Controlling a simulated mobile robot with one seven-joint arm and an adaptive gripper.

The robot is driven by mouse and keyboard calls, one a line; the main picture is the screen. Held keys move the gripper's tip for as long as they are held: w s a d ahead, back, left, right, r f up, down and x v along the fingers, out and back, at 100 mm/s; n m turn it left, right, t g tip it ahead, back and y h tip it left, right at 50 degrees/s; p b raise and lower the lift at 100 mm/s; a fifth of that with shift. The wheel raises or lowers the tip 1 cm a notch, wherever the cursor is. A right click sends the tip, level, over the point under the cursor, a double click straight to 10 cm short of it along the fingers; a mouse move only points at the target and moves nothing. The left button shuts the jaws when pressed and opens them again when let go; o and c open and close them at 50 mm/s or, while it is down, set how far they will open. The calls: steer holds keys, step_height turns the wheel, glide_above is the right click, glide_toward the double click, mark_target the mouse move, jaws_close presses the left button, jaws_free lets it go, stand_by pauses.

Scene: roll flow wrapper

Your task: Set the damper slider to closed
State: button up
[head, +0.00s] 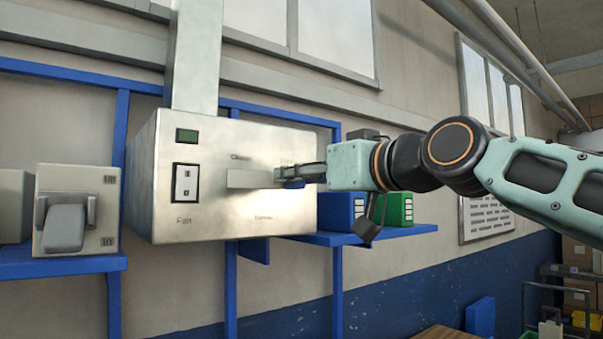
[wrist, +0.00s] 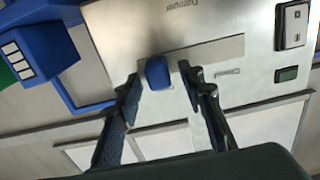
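The damper slider's blue knob (head: 292,184) is at the right end of its pale slot plate (head: 242,179) on the metal control box (head: 215,212) in the head view. In the wrist view, turned over, the knob (wrist: 157,73) is near the plate's left end. A small label above the plate's left part looks like "Closed", but is blurred. The label above the right end is partly hidden. My gripper (head: 308,174) reaches the knob from the right. In the wrist view, my gripper's two fingers (wrist: 160,76) are spread on either side of the knob, with gaps visible.
A fan switch (head: 185,183) and green display (head: 187,135) are on the box's left side. A grey lever unit (head: 76,208) stands on the blue shelf at left. Blue (head: 337,212) and green (head: 399,209) binders stand behind my gripper. The plate left of the knob is clear.

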mark_target(239, 175)
jaws_close()
stand_by(0.4)
steer(key=s+a+b, duration=0.1)
steer(key=a, duration=0.1)
steer(key=s+a+b, duration=0.1)
steer(key=s+a, duration=0.1)
steer(key=a, duration=0.1)
steer(key=s+a+b, duration=0.1)
steer(key=s+a, duration=0.1)
steer(key=shift+s+a, duration=0.1)
steer(key=shift+a, duration=0.3)
jaws_free()
steer(key=shift+s+a, duration=0.1)
